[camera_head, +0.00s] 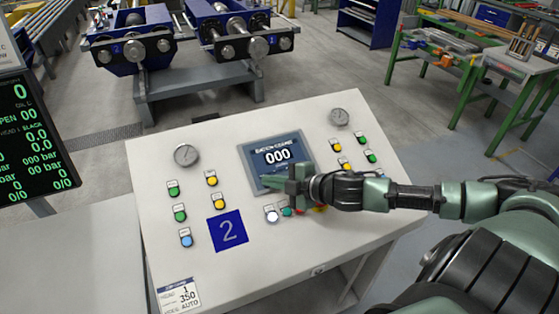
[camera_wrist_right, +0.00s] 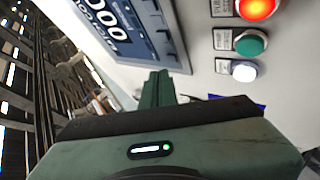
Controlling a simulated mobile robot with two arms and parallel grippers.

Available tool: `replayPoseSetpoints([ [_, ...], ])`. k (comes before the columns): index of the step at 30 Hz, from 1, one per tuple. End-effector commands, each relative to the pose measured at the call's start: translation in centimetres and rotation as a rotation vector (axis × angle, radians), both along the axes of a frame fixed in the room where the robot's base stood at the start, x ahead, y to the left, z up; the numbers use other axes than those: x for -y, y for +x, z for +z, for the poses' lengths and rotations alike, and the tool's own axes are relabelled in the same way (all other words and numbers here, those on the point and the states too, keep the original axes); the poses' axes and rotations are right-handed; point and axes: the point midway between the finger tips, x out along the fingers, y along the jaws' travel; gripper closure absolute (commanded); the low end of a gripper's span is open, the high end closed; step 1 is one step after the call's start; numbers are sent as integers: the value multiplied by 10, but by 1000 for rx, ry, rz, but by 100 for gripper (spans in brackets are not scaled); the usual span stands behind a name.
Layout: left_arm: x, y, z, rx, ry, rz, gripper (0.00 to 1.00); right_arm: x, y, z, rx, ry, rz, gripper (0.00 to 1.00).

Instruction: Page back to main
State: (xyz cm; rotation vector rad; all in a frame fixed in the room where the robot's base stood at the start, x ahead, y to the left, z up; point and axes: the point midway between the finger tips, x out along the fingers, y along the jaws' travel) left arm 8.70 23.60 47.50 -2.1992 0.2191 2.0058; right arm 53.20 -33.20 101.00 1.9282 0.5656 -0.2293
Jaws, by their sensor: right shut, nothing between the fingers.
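A white sloped control panel (camera_head: 140,215) carries a blue-framed screen (camera_head: 277,155) that reads "000" under a line of text too small to read surely. My right gripper (camera_head: 268,180) is shut and empty, its green fingers over the screen's lower edge. I cannot tell whether the fingertips touch the screen. In the right wrist view the shut fingers (camera_wrist_right: 157,90) point at the lower edge of the screen (camera_wrist_right: 125,25). A white button (camera_head: 271,214) and a green button (camera_head: 287,211) sit just below the screen. My left gripper is not in view.
A lit red button (camera_wrist_right: 258,8) sits beside the green button (camera_wrist_right: 250,43) and white button (camera_wrist_right: 243,71). Two gauges and several coloured buttons flank the screen. A dark display (camera_head: 35,135) stands at left. Blue roller stands (camera_head: 135,50) and green benches (camera_head: 450,45) are behind.

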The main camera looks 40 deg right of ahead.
Motion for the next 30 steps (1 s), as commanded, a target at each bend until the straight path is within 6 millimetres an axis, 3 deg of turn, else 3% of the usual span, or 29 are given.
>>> replayPoseSetpoints([
  [30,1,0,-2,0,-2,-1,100,1,4,-8,0,0,0,100],
])
